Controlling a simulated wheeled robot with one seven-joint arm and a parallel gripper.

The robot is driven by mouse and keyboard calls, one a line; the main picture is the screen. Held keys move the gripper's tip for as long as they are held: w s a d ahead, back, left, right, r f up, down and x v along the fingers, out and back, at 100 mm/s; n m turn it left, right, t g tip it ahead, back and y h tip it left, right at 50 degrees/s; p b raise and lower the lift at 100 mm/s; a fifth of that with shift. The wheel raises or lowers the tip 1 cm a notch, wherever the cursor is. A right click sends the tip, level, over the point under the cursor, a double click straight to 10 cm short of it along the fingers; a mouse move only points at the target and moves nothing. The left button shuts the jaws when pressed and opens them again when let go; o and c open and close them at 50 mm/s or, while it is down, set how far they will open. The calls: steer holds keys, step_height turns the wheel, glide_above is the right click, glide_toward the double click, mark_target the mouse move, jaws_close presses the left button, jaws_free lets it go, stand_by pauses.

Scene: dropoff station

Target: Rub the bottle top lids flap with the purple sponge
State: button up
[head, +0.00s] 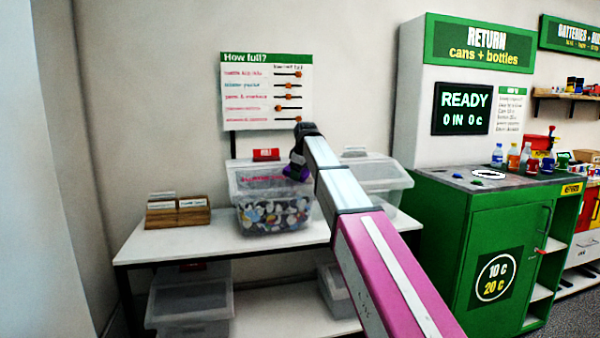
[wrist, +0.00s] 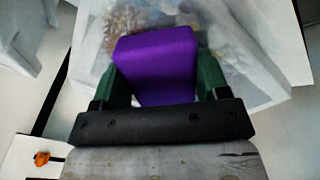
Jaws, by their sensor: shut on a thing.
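A clear box (head: 272,212) full of mixed coloured bottle tops stands on the white shelf. Its translucent lid (head: 250,179) has red writing and looks closed. My gripper (head: 298,162) is over the right part of this lid and hides some of it. It is shut on the purple sponge (head: 293,172). In the wrist view the purple sponge (wrist: 156,60) sits between the green fingers of my gripper (wrist: 154,75), in front of the translucent box (wrist: 235,45). I cannot tell whether the sponge touches the lid.
A second clear box (head: 376,180) stands to the right, behind my arm. Wooden card trays (head: 178,214) are at the left on the white shelf (head: 160,243). A "How full?" board (head: 266,92) is behind. The green return machine (head: 488,250) is at the right.

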mark_target(308, 174)
steer(key=shift+x, duration=0.95)
stand_by(0.3)
steer(key=shift+w+d, duration=0.45)
steer(key=shift+d, duration=0.8)
steer(key=shift+w+d, duration=0.4)
steer(key=shift+d, duration=0.8)
steer(key=shift+w+d, duration=0.45)
steer(key=shift+d, duration=0.8)
